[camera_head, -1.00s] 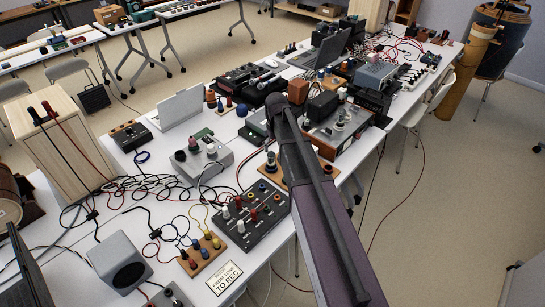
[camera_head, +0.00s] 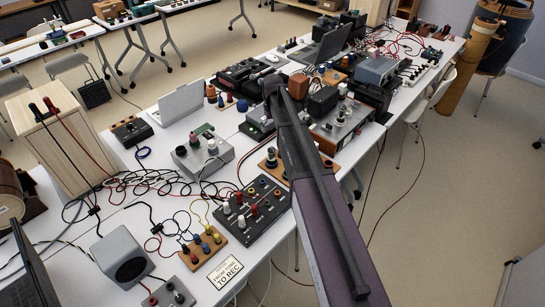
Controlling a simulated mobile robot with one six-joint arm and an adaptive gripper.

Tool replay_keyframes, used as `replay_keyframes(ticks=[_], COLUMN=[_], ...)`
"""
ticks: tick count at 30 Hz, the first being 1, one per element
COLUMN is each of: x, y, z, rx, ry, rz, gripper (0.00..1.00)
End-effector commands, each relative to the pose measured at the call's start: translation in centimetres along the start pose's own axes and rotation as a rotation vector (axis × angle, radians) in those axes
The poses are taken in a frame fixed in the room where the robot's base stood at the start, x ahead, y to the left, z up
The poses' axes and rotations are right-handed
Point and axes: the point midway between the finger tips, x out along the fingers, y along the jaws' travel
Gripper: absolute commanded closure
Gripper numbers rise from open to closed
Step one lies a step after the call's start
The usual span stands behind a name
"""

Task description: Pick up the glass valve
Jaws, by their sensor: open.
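A small upright tube-like part (camera_head: 271,157) stands on a wooden base just left of my arm, and may be the glass valve. Another pale upright part (camera_head: 342,112) stands on a wooden-sided device right of my arm. At this size I cannot tell which one, if either, is the glass valve. My arm reaches up from the lower right to a dark joint above the middle of the table. I cannot make out my gripper or its fingers. The arm covers part of the table behind it.
The long white table is crowded. A dark control box with knobs (camera_head: 250,207), a grey device (camera_head: 202,157), a speaker (camera_head: 122,258), a wooden cabinet (camera_head: 58,140) and loose cables lie left of my arm. A laptop (camera_head: 325,45) stands farther back. Open floor lies right.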

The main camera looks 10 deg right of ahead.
Motion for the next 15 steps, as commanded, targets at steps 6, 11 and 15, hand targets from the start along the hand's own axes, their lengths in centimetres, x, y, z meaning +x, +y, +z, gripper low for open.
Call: replay_keyframes(ticks=[6, 11, 15], x=[2.0, 3.2, 4.2], y=[0.0, 0.0, 0.1], z=[0.0, 0.0, 0.0], rx=[0.001, 0.001, 0.001], ry=[0.0, 0.0, 0.0], rz=[0.0, 0.0, 0.0], gripper=[0.07, 0.07, 0.07])
